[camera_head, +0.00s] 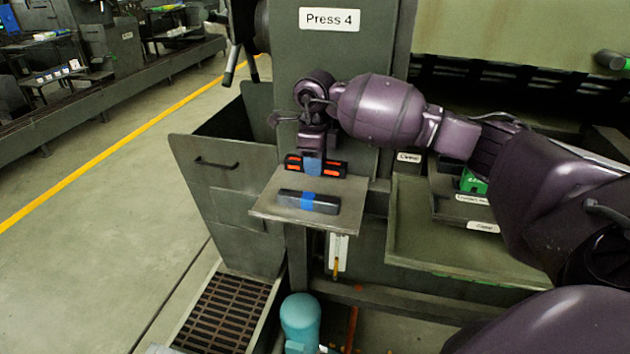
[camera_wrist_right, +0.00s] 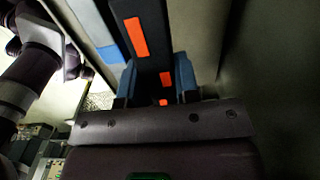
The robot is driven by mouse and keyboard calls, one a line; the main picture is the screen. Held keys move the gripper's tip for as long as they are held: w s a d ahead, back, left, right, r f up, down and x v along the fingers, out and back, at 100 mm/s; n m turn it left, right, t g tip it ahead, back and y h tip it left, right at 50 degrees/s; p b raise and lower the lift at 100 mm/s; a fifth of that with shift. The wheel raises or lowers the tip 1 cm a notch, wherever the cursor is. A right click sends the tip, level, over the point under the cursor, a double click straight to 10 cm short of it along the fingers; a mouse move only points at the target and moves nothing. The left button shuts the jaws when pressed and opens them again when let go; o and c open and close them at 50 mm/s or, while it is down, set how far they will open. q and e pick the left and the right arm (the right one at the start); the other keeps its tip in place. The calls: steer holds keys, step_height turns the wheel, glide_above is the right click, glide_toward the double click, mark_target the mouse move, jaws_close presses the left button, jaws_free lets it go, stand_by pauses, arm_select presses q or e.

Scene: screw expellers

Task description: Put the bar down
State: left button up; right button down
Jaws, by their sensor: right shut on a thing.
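My right gripper (camera_head: 312,163) is at the back of a small grey shelf (camera_head: 265,207) on the press. It is shut on a dark bar with orange marks (camera_head: 334,169), holding it near its middle, with the bar lying crosswise at or just above the shelf; I cannot tell if they touch. In the right wrist view this orange-marked bar (camera_wrist_right: 140,15) runs between the blue-tipped fingers (camera_wrist_right: 160,88). A second dark bar with a blue band (camera_head: 290,196) lies on the shelf in front, apart from the held one. My left gripper is not in view.
The press panel labelled Press 4 (camera_head: 330,19) rises right behind the shelf. An open grey bin (camera_head: 225,190) stands to the left. A lower tray (camera_head: 420,248) with labelled dark bins is on the right. A teal motor (camera_head: 300,318) sits below.

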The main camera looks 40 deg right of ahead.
mark_target(315, 190)
steer(key=shift+f, duration=2.5)
steer(key=shift+f, duration=0.15)
steer(key=c, duration=0.8)
jaws_free()
steer(key=shift+c, duration=0.2)
steer(key=shift+r, duration=0.3)
step_height(315, 190, up, 11)
steer(key=shift+f, duration=0.2)
steer(key=shift+r, duration=0.5)
